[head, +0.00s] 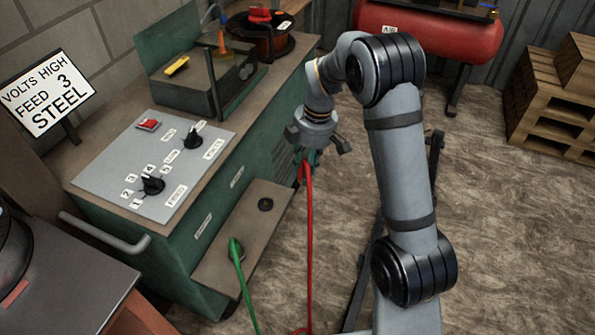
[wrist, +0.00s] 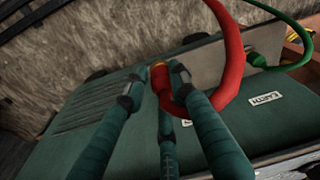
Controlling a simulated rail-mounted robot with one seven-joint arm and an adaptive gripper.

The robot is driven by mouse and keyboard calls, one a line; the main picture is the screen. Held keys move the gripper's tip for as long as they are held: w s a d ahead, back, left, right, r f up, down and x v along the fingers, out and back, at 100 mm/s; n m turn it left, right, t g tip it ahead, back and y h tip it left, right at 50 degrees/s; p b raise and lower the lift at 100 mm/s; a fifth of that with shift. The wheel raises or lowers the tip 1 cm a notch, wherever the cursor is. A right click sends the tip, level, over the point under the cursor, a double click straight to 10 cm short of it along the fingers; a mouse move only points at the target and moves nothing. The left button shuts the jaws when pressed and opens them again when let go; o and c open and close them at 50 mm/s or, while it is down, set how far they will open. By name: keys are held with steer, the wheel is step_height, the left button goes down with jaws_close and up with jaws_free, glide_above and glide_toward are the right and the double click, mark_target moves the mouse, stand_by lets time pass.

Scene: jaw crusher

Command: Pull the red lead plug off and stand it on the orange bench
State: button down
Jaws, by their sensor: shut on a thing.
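My gripper (head: 308,158) is shut on the red lead plug (wrist: 160,76), whose brass-coloured end shows between the fingers in the wrist view. In the head view the fingers hide most of the plug, and the red lead (head: 308,235) hangs from them to the floor. The plug is clear of the shelf (head: 222,262) on the green machine's side. A dark round socket (head: 265,204) on that shelf is empty. The green lead plug (head: 236,247) sits in the other socket. I cannot make out the orange bench for certain; a grey-topped table (head: 85,275) stands at lower left.
The machine's control panel (head: 150,165) has two dark knobs and a red switch. A handle bar (head: 105,233) sticks out at its near end. A red air tank (head: 430,32) and wooden crates (head: 550,110) stand at the back. The floor (head: 500,230) at right is clear.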

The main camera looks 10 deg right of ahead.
mark_target(304, 165)
steer(key=shift+r+p, duration=1.9)
steer(key=shift+r, duration=0.4)
